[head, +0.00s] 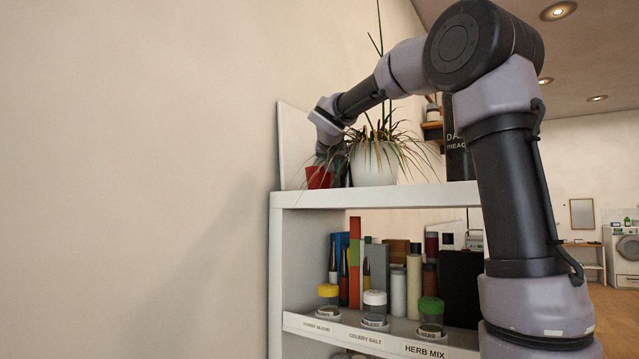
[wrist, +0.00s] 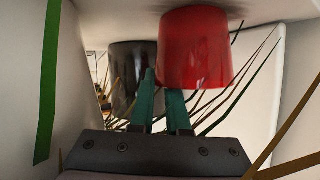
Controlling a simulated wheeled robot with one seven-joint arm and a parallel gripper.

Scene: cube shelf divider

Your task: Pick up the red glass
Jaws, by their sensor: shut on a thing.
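The red glass (head: 319,178) is at the left end of the shelf unit's top, beside a potted plant. In the wrist view the red glass (wrist: 196,48) fills the upper middle. My gripper (wrist: 162,82) has its two teal fingers at the left side of the glass, shut on its edge. The right fingertip is hidden by the glass. In the head view my gripper is mostly hidden behind plant leaves and my wrist. I cannot tell whether the glass still touches the shelf.
A dark cup (wrist: 133,62) stands close beside the red glass. The white plant pot (head: 373,165) is to the right, its long leaves hanging around my gripper. A white side panel (head: 296,140) bounds the left. Books and labelled jars (head: 374,301) fill the shelf below.

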